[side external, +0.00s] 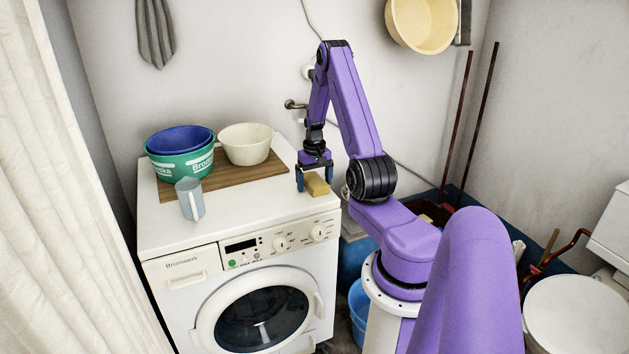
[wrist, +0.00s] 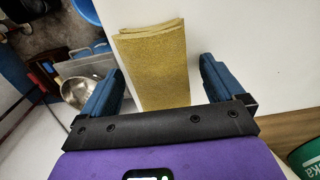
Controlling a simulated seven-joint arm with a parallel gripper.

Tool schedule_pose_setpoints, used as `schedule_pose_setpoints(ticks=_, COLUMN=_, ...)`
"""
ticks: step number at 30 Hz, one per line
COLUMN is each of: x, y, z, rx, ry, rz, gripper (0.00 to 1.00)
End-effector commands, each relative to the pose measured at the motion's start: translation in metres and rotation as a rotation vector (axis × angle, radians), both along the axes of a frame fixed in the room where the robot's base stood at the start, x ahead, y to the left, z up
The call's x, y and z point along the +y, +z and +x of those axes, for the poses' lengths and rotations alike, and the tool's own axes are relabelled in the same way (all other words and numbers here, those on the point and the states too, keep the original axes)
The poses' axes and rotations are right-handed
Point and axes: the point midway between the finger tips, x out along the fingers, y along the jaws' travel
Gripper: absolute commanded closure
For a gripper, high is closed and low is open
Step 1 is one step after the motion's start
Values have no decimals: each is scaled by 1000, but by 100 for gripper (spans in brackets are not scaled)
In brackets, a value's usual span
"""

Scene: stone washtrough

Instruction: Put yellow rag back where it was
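The yellow rag (side external: 318,186) is a folded, flat yellow pad on the white top of the washing machine (side external: 240,215), near its right front edge. In the wrist view the rag (wrist: 160,72) lies lengthwise between my fingers, with its folded layers showing at the far end. My gripper (side external: 314,183) points down over the rag and is open. In the wrist view my gripper's (wrist: 161,80) blue fingers stand on either side of the rag, with a gap at each side. I cannot tell exactly how high the fingertips are above the machine top.
A brown wooden board (side external: 232,184) on the machine carries a cream bowl (side external: 246,146) and a green tub (side external: 181,166) with a blue basin (side external: 180,139) in it. A grey-blue jug (side external: 190,200) stands in front. The machine top is clear between jug and rag.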

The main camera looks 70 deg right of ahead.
Motion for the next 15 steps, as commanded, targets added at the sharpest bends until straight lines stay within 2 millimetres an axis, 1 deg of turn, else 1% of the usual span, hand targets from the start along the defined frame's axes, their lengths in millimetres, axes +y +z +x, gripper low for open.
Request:
schedule_pose_setpoints(ticks=8, x=0, y=3, z=0, rx=-1, ry=0, rz=-1, gripper=5)
schedule_pose_setpoints(ticks=11, x=0, y=13, z=0, rx=-1, ry=0, rz=-1, gripper=5)
schedule_pose_setpoints(ticks=15, x=0, y=37, z=0, rx=-3, ry=0, rz=-4, gripper=5)
